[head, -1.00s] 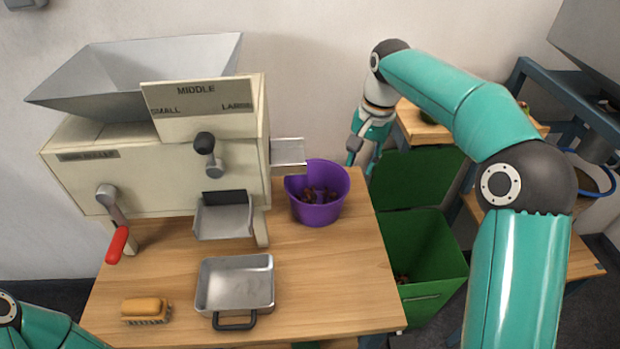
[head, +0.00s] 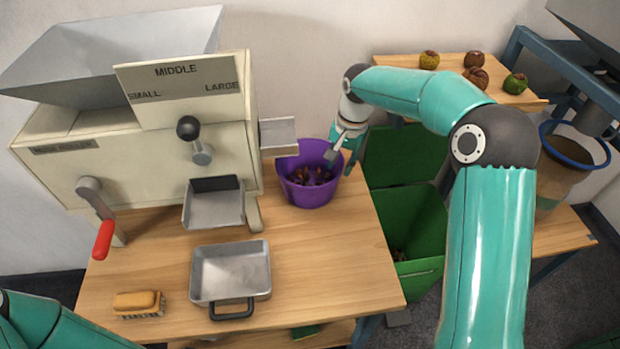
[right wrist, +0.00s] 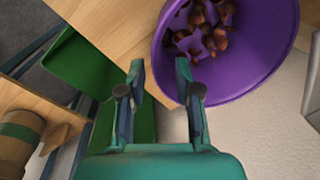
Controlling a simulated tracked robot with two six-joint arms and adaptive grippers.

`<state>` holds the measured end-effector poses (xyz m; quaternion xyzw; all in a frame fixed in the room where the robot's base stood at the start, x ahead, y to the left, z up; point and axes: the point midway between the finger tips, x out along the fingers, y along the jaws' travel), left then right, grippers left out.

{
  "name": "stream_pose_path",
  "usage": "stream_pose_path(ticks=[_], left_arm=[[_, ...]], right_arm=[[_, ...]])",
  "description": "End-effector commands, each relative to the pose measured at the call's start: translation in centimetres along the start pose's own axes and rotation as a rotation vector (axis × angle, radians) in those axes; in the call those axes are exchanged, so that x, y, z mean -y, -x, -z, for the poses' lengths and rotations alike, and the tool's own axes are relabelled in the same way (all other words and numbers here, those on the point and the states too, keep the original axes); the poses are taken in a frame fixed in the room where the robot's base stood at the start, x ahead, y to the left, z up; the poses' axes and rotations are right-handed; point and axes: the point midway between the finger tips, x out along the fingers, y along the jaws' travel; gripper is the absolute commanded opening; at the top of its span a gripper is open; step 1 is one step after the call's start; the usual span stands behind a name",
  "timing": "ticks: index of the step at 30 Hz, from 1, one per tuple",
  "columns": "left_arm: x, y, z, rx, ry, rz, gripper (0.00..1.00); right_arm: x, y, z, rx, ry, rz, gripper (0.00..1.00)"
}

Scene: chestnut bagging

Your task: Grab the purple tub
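The purple tub (head: 308,190) stands on the wooden table under the machine's right chute, with brown chestnuts inside. In the right wrist view the tub (right wrist: 262,84) fills the upper right, its rim just beyond the fingertips. My right gripper (head: 342,150) is at the tub's right rear side, near its rim. I cannot tell if a finger touches the rim. My left arm shows at the lower left, but its gripper is out of view.
The cream sorting machine (head: 140,150) stands left of the tub. A metal tray (head: 230,272) and a brush (head: 138,302) lie on the table (head: 340,270). A green bin (head: 415,235) stands right of the table. A back shelf (head: 400,70) holds several round items.

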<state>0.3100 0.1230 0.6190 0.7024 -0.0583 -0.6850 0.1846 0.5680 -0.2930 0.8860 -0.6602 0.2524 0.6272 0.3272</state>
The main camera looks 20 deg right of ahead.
Motion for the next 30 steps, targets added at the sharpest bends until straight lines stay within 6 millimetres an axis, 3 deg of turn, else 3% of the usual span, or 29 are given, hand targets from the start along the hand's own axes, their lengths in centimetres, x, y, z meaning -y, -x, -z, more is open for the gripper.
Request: stream_pose_path(ticks=[5,15,23,24,30], left_arm=[[0.0,0.1,0.0,0.000,0.000,0.000,0.77],[-0.2,0.6,0.0,0.000,0.000,0.000,0.77],[-0.2,0.6,0.0,0.000,0.000,0.000,0.77],[-0.2,0.6,0.0,0.000,0.000,0.000,0.77],[-0.2,0.6,0.0,0.000,0.000,0.000,0.77]], right_arm=[[0.0,-1.0,0.0,0.001,0.000,-0.001,0.33],[-0.1,-5.3,-0.1,0.001,0.002,-0.002,0.33],[-0.1,-5.7,0.0,0.000,0.002,0.000,0.33],[0.0,-5.7,0.0,0.000,0.003,0.000,0.32],[0.0,-5.7,-0.1,0.000,0.003,0.000,0.00]])
